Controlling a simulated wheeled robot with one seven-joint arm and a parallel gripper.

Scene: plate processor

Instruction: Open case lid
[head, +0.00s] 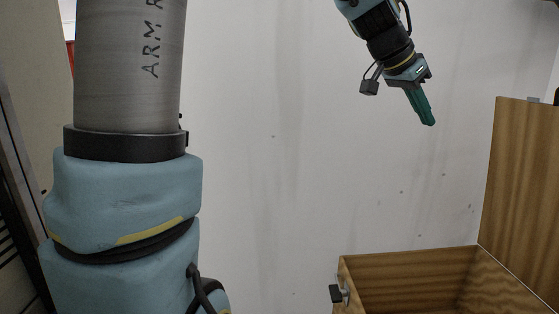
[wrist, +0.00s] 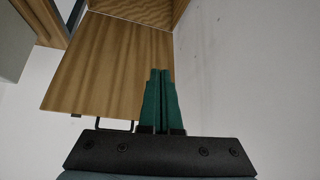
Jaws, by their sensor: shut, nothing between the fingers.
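The wooden case (head: 345,275) stands at the lower right of the head view, and its visible inside looks empty. Its lid (head: 515,180) stands raised, roughly upright, at the case's right side; the case is open. A dark and metal latch (head: 340,294) sits on the case's left outer wall. In the wrist view the lid (wrist: 95,65) is a large wooden panel, with a dark handle-like part (wrist: 115,125) at its near edge. My gripper (head: 430,120) is above the case and left of the lid, apart from both. Its green fingers (wrist: 160,72) are shut and empty.
A plain pale wall (head: 290,150) is behind the case. The space between my gripper and the open case looks free. In the wrist view a grey and dark structure (wrist: 15,40) is at the upper left, beside the lid.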

